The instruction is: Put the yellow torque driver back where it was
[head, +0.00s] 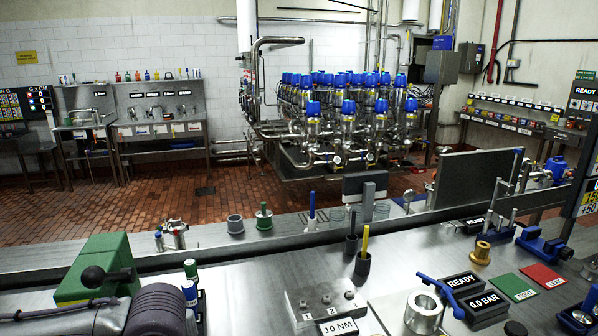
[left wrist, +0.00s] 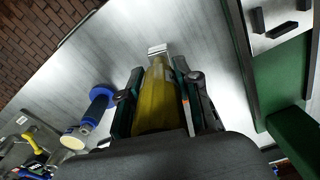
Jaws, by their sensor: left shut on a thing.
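The yellow torque driver (left wrist: 158,98) is in my left gripper (left wrist: 155,75) in the left wrist view. Its thick yellow body lies between the two dark fingers, which are shut on it. A pale metal-coloured end (left wrist: 157,49) sticks out beyond them over grey metal. I cannot tell its height above the surface. In the head view I cannot make out the driver or either gripper. A metal block (head: 325,302) with spots marked 1, 2 and 3 stands at the bench front behind a "10 NM" label (head: 338,327). My right gripper is not in view.
A green box (head: 88,262) with a black knob stands at the bench's left. A metal ring (head: 424,309) and READY box (head: 462,284) are to the right.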

